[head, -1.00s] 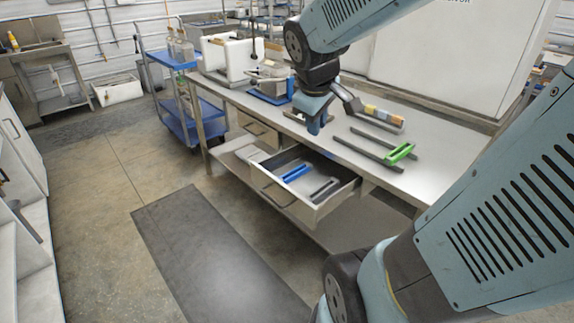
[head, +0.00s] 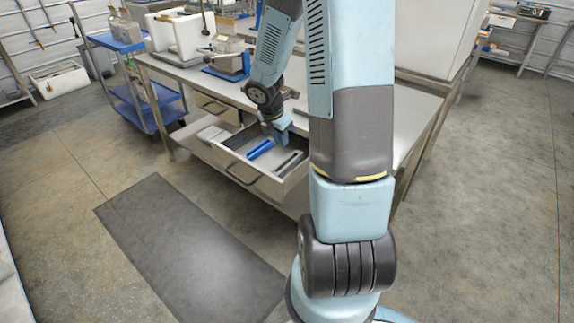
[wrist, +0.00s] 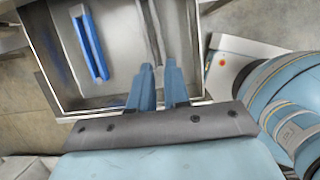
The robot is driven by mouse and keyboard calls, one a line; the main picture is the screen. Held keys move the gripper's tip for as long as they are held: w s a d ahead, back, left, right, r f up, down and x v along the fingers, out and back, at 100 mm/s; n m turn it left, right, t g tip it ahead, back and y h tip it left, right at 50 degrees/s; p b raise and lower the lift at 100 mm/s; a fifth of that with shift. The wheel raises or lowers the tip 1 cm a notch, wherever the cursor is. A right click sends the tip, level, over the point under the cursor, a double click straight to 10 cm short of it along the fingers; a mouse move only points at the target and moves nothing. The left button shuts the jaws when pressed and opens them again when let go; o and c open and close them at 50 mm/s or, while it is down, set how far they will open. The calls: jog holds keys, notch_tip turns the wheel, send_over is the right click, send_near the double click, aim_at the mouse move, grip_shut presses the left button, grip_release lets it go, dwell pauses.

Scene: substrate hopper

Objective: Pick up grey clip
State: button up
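The open drawer (head: 237,170) under the workbench holds a blue clip (head: 260,149) and a dark grey clip (head: 287,165) beside it. In the wrist view the blue clip (wrist: 91,46) lies left of my gripper. The grey clip (wrist: 152,32) shows as a dark grey strip just beyond my fingertips, partly cut off by the top edge. In the head view my gripper (head: 278,134) is above the drawer's back part. Whether it touches anything is not clear.
The workbench top (head: 190,74) is above the drawer, with a blue-based device (head: 229,65) on it. A blue cart (head: 125,42) stands to the left. A dark mat (head: 180,245) lies on the floor in front. My arm hides much of the bench's right side.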

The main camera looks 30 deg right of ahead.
jog(key=f, duration=0.2)
send_over(290, 163)
jog(key=s+a, duration=0.1)
jog(key=a, duration=0.2)
jog(key=shift+n, duration=0.3)
notch_tip(290, 163, down, 7)
jog(key=shift+s+d+f, duration=0.1)
jog(key=shift+d, duration=0.05)
jog(key=shift+w+d+x, duration=0.1)
jog(key=shift+d+x, duration=0.1)
jog(key=shift+x, duration=1.15)
jog(key=shift+w+d+x, duration=0.1)
jog(key=shift+d+x, duration=0.05)
jog(key=shift+x, duration=1.25)
jog(key=shift+r, duration=0.2)
grip_shut()
